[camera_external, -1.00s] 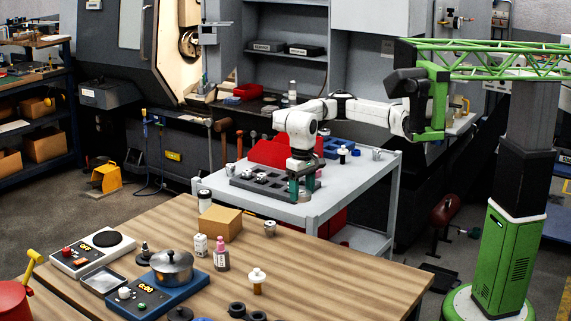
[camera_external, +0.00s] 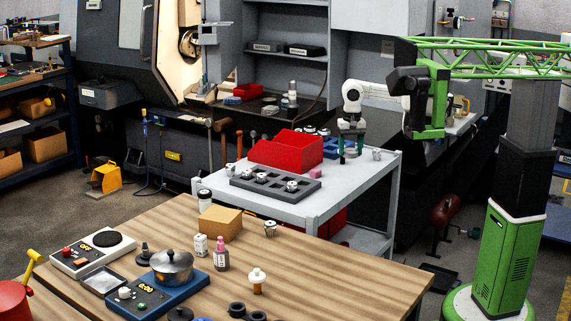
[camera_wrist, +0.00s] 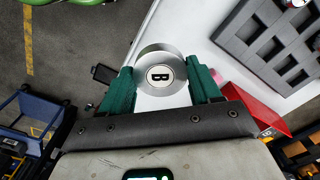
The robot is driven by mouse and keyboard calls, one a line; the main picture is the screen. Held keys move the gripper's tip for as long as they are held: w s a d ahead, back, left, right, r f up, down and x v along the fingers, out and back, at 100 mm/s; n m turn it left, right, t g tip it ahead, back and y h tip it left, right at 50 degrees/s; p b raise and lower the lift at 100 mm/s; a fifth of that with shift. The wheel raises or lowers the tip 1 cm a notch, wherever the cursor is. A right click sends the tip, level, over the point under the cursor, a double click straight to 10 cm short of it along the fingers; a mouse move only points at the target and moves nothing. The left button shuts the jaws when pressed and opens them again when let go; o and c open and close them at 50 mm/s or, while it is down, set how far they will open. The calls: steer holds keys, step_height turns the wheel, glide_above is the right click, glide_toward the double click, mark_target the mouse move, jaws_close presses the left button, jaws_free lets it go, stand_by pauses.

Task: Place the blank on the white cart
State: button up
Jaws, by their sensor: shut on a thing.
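The blank (camera_wrist: 160,74), a round metal cylinder with a "B" on its pale end face, sits between the green fingers of my gripper (camera_wrist: 162,88) in the wrist view. My gripper is shut on it. In the external view my gripper (camera_external: 351,143) points down at the back right part of the white cart (camera_external: 350,187). The blank is hard to make out there, and I cannot tell whether it touches the cart top. In the wrist view the cart top (camera_wrist: 205,55) lies beside and beyond the blank, with its edge close by.
A grey tray with square pockets (camera_external: 247,184) holds several small metal parts on the cart. A red bin (camera_external: 287,151) stands behind it. A small grey piece (camera_external: 377,155) is right of my gripper. The cart's right front area is clear. A wooden table (camera_external: 330,272) stands in front.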

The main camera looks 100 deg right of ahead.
steer(key=s+d+m, duration=0.2)
steer(key=s, duration=0.9)
steer(key=p, duration=0.4)
glide_above(343, 175)
steer(key=f, duration=0.8)
steer(key=shift+s+a+f, duration=0.25)
steer(key=shift+s+a, duration=0.05)
steer(key=shift+s, duration=0.05)
steer(key=shift+w+d+f, duration=0.25)
steer(key=shift+f, duration=0.2)
steer(key=shift+f+p, duration=0.65)
steer(key=shift+f, duration=0.3)
steer(key=shift+d+f, duration=0.1)
steer(key=shift+f, duration=0.6)
